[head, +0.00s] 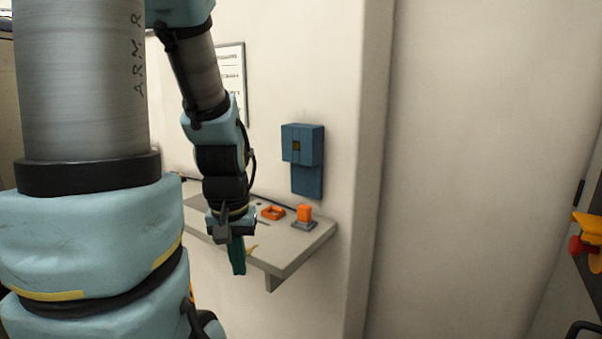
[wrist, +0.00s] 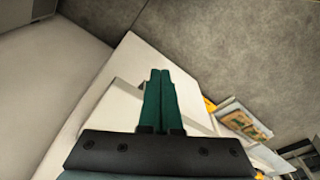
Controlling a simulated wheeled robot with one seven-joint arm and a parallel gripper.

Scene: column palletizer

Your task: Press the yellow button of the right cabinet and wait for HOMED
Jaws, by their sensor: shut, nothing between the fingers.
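My gripper (head: 237,258) hangs in front of a wall shelf in the head view, its teal fingers pointing down. In the wrist view the two fingers (wrist: 160,78) lie side by side, shut and empty. I cannot make out a yellow button or a HOMED reading in either view. At the right edge of the head view, a yellow part (head: 589,226) with a red knob (head: 577,246) sits on a dark upright surface; I cannot tell whether this is the right cabinet. My gripper is well to the left of it, touching nothing visible.
The grey shelf (head: 312,240) carries an orange block (head: 304,213) on a dark base and an orange frame (head: 273,212). A blue box (head: 302,146) is fixed to the wall above. A wall corner stands right of the shelf, with a broad pale surface (head: 470,170) beyond.

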